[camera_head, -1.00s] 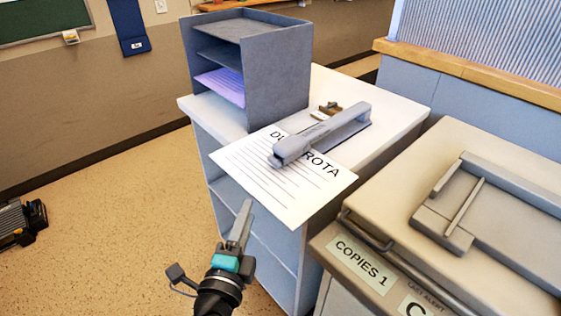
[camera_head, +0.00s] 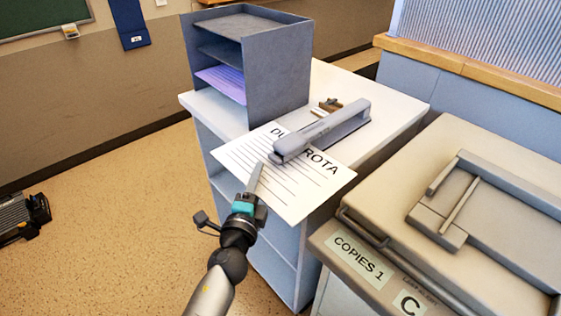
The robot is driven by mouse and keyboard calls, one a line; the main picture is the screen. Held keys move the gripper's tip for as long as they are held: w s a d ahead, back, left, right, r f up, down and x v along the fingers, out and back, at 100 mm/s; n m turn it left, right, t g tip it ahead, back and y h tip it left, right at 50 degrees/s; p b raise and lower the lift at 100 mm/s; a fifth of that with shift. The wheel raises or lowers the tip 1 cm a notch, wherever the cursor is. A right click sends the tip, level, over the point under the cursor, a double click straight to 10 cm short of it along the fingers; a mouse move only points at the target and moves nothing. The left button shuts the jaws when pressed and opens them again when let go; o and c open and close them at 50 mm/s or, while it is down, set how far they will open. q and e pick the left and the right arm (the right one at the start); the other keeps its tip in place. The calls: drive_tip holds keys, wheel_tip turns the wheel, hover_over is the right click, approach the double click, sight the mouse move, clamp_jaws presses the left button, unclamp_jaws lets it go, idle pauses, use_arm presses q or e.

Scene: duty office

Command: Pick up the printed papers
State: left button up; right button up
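A white printed sheet (camera_head: 275,187), lettered with a title ending in "ROTA", lies on the white counter top (camera_head: 395,100). Its near part sticks out past the counter's edge. A long grey stapler (camera_head: 325,130) lies across the sheet's far part and hides some of the title. My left gripper (camera_head: 256,176) is at the sheet's near left edge, its fingers pointing up towards the paper. The fingers show edge-on and overlap the sheet's edge in the picture. I cannot tell their gap or whether they touch the paper. My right gripper is not in view.
A grey tray stack (camera_head: 280,75) with purple paper (camera_head: 222,82) stands behind the sheet. A small brown item (camera_head: 331,105) lies beyond the stapler. A beige copier (camera_head: 400,185) labelled "COPIES 1" stands close on the right. The floor at left is mostly open.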

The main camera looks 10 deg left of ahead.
use_arm(q)
drive_tip(key=shift+w, duration=0.25)
drive_tip(key=shift+c, duration=0.2)
clamp_jaws()
idle(1.1)
